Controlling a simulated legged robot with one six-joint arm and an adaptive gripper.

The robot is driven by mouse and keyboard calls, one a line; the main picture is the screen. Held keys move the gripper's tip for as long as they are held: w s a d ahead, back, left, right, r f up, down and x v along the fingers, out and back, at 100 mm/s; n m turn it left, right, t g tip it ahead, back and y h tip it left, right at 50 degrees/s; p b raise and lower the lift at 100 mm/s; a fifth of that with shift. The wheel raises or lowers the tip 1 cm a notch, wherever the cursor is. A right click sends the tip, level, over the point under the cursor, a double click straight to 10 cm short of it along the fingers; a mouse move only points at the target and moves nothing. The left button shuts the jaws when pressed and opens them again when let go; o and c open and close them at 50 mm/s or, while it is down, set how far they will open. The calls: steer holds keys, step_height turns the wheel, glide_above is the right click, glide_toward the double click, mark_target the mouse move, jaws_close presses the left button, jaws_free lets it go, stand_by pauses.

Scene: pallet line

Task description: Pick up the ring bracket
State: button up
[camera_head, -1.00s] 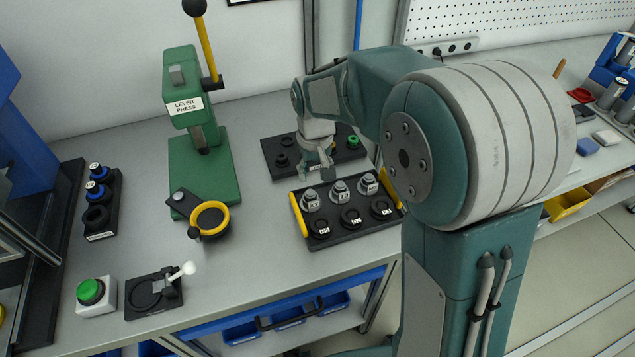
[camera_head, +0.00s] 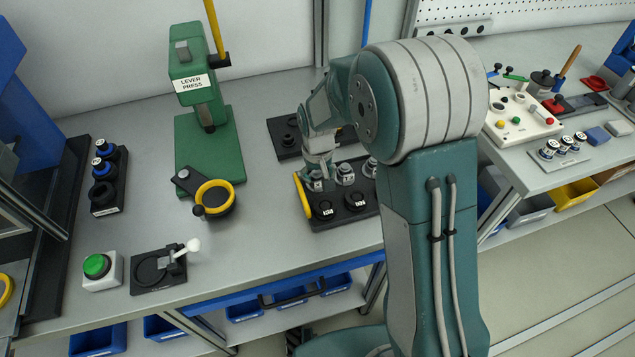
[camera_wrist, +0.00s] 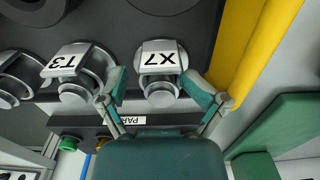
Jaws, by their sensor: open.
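Several grey metal ring-shaped pieces stand in the back row of a black tray (camera_head: 339,203) with yellow handles. The leftmost piece, partly hidden by my gripper in the head view, is marked X7 in the wrist view (camera_wrist: 160,56). I take it as the ring bracket. My gripper (camera_head: 318,178) is open over the X7 piece. In the wrist view its fingertips (camera_wrist: 157,88) are on either side of that piece, with no clear grip on it. Contact cannot be told.
A yellow tray handle (camera_wrist: 246,50) lies close beside the X7 piece. A black plate (camera_head: 285,140) lies behind the tray. The green lever press (camera_head: 208,150) with its yellow ring stands to the left. Bench surface (camera_head: 265,215) between them is clear.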

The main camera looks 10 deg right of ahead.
steer(key=shift+o, duration=0.2)
steer(key=shift+s+a+f, duration=0.25)
steer(key=shift+a+f, duration=0.05)
steer(key=shift+f, duration=0.2)
steer(key=shift+r, duration=0.1)
steer(key=c, duration=0.6)
steer(key=shift+w+r, duration=0.15)
steer(key=shift+r, duration=0.4)
steer(key=shift+c, duration=0.3)
step_height(320, 180, up, 2)
steer(key=shift+r, duration=0.1)
steer(key=s+a+r, duration=0.3)
steer(key=s+r, duration=0.7)
steer(key=s, duration=0.4)
